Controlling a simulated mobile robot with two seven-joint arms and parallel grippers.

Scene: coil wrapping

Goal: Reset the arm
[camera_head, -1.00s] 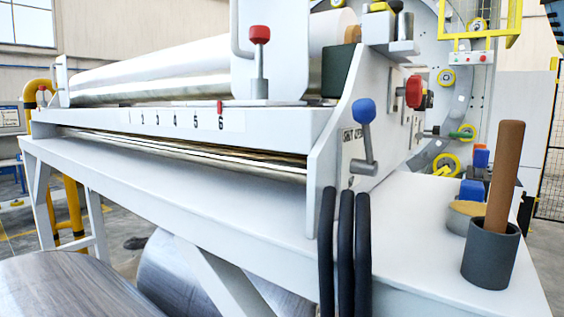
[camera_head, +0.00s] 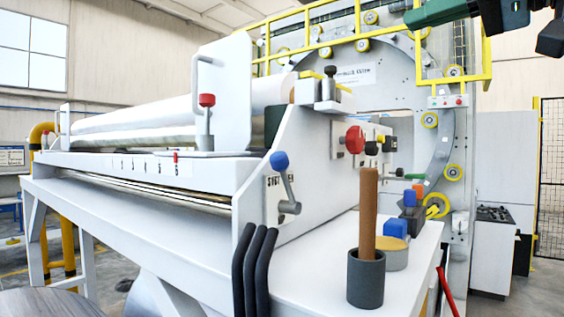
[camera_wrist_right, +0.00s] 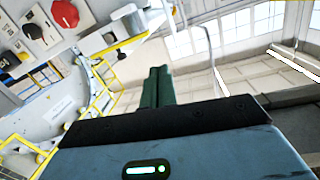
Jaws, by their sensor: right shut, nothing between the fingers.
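My right gripper (camera_head: 412,17) is at the top right of the head view, raised in front of the yellow rail and pointing left. In the right wrist view its green fingers (camera_wrist_right: 158,75) are pressed together with nothing between them. It is well apart from the machine's bench and touches nothing that I can see. My left gripper is in neither view.
The white wrapping machine (camera_head: 205,172) fills the left and middle. Its bench carries a grey cup (camera_head: 365,280) with a brown rod (camera_head: 368,205). A blue-knobbed lever (camera_head: 280,161) and black handles (camera_head: 255,270) stand near the front. A yellow rail (camera_head: 487,60) is close to the gripper.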

